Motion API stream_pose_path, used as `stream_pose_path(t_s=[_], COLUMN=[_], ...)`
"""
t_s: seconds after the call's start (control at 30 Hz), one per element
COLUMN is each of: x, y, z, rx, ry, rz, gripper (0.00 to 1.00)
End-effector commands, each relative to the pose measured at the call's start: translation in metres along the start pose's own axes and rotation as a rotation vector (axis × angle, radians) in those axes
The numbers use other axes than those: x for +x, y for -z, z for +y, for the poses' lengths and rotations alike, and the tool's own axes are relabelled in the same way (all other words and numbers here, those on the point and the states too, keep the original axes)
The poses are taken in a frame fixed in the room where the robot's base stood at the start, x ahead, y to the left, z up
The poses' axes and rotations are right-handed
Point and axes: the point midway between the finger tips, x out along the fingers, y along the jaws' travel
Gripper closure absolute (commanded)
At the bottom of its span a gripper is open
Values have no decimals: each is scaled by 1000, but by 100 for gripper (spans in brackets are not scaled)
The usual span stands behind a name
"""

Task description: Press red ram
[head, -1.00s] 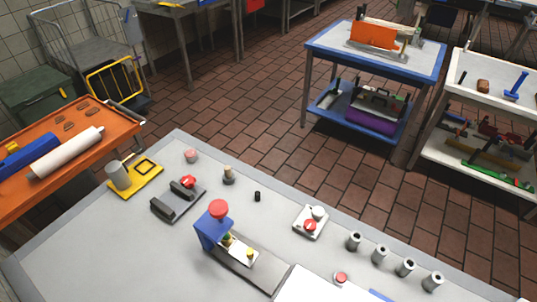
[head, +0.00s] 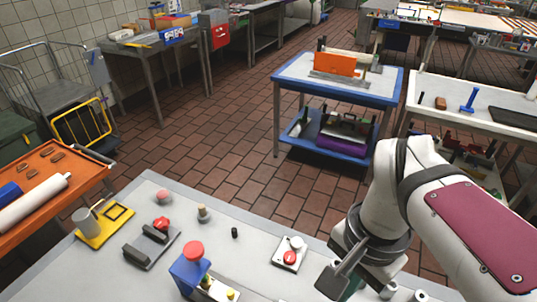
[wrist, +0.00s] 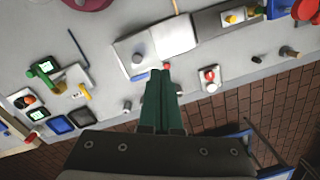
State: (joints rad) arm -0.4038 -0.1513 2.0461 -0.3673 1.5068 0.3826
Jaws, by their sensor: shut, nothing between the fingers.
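The red ram (head: 192,251) is a round red cap on top of a blue press body (head: 186,277) on the grey bench. In the wrist view the red ram (wrist: 306,10) is at the top right corner, partly cut off.
A white pad with a red button (head: 290,256) stands between the press and my arm. A red-knobbed dark fixture (head: 152,246), a yellow stand (head: 105,224) and a pink round piece (head: 163,196) are left on the bench. A blue-edged cart (head: 340,83) stands behind.

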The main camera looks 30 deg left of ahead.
Motion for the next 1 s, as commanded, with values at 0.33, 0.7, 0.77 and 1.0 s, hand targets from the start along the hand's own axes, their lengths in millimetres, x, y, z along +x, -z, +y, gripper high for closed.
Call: stream_pose_path(t_s=[0.33, 0.7, 0.77, 1.0], x=[-2, 25, 27, 27], y=[-39, -129, -134, -138], z=[-168, -263, -266, -269], rx=[-28, -20, -18, -16], ry=[-52, -34, -32, -30], rz=[87, 159, 163, 165], gripper=[100, 100, 100, 100])
